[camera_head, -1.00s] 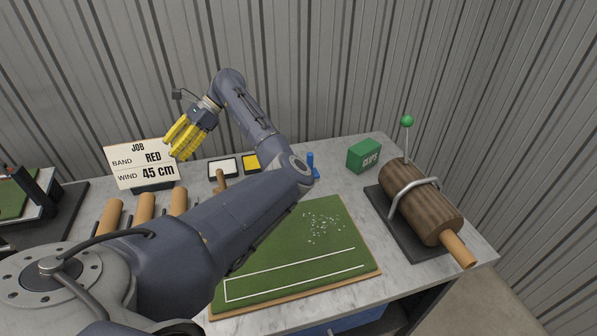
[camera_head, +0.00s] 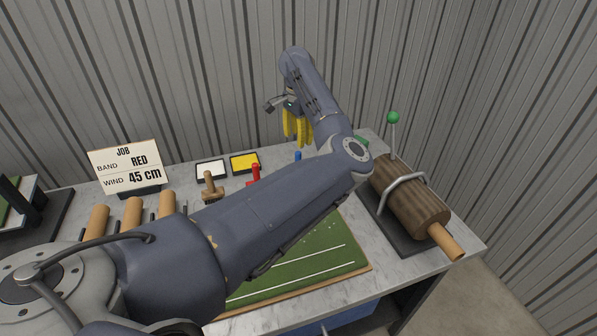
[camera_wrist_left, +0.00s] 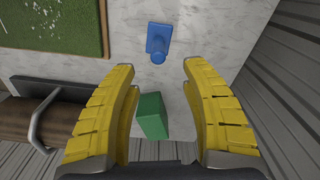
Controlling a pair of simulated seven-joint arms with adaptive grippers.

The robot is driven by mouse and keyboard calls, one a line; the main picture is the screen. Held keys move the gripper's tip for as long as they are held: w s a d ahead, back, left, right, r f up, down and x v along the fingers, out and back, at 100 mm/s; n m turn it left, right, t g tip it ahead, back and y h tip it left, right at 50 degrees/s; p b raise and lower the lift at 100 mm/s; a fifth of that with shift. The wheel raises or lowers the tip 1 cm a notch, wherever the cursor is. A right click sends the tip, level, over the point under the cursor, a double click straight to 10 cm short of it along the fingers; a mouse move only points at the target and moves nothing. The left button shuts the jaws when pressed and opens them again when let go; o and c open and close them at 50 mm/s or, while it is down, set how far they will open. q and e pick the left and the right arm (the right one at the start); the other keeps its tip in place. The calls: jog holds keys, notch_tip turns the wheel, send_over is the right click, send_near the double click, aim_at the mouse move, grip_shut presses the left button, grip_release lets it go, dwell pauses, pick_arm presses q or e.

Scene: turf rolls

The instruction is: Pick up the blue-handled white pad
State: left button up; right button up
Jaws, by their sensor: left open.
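The blue-handled pad (camera_wrist_left: 158,42) stands upright on the marble bench in the left wrist view. Its plate looks blue from above, and no white underside shows. In the head view only the tip of its blue handle (camera_head: 298,156) shows above my left arm. My left gripper (camera_wrist_left: 158,68) is open and empty, with yellow fingers spread. In the wrist view the pad lies just beyond the gap between the fingertips, apart from them. In the head view the left gripper (camera_head: 298,130) hangs fingers down above the bench's back area. My right gripper is not in view.
A green box (camera_wrist_left: 151,118) stands near the pad. A red-handled tool (camera_head: 255,173), a wooden-handled tool (camera_head: 209,186), and white (camera_head: 212,170) and yellow (camera_head: 245,163) trays lie left. The turf mat (camera_head: 310,262) and brown roller (camera_head: 412,205) are nearer. A metal wall closes the back.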

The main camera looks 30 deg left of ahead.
aim_at(297, 152)
pick_arm(q)
notch_tip(297, 152, down, 7)
jog(key=shift+f, duration=0.2)
jog(key=shift+d+f, duration=0.15)
jog(key=shift+f, duration=2.5)
grip_shut()
